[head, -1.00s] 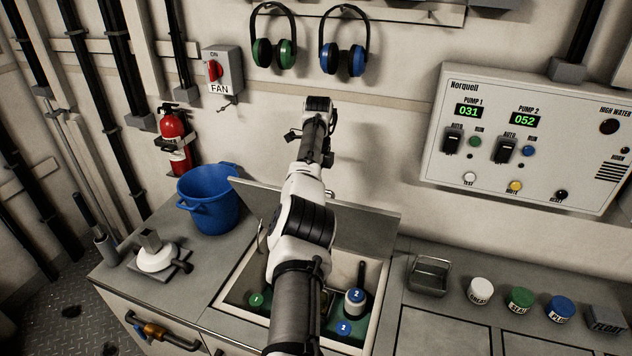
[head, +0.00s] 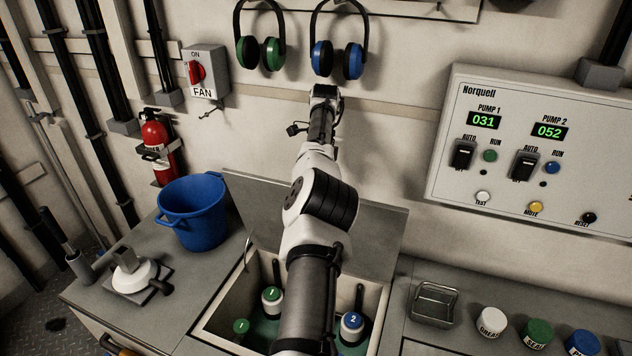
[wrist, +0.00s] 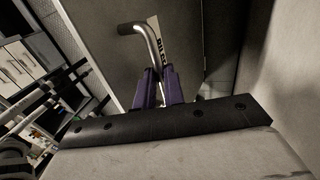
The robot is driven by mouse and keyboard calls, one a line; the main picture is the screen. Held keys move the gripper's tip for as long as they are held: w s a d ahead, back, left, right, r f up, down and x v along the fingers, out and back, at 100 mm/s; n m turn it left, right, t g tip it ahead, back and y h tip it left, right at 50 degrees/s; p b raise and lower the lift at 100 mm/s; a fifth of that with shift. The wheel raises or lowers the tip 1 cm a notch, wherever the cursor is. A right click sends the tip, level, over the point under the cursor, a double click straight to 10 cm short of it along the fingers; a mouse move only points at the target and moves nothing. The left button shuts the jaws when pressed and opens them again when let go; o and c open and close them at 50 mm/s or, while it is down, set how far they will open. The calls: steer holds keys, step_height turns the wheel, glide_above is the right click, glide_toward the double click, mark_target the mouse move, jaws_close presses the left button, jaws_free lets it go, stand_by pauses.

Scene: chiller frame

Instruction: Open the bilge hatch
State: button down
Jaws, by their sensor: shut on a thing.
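The bilge hatch lid (head: 372,236) is a grey panel standing raised along the back of its opening in the head view. In the wrist view the lid's face (wrist: 105,40) carries a partly hidden lettered label (wrist: 160,45) and a bent metal handle (wrist: 152,42). My gripper (wrist: 159,88) has purple fingers shut on this handle; in the head view my arm hides them. The open bilge well (head: 376,300) shows below the lid, with a green-topped pump (head: 271,299) and a blue-topped pump (head: 352,326) inside. My arm covers the middle of the well.
A blue bucket (head: 194,215) stands on the counter left of the hatch. A metal tray (head: 433,305) and several lidded jars, one white (head: 492,322), stand to the right. The control panel (head: 540,150) and ear defenders (head: 338,58) are on the wall behind.

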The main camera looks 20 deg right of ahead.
steer(key=shift+s+d+f, duration=0.1)
steer(key=shift+f, duration=0.4)
steer(key=c, duration=1.8)
jaws_free()
steer(key=o, duration=0.3)
steer(key=shift+w+d+f, duration=0.1)
steer(key=shift+w+d, duration=0.05)
steer(key=shift+w, duration=0.05)
steer(key=shift+r, duration=0.2)
steer(key=shift+a+p, duration=0.2)
steer(key=shift+p, duration=0.1)
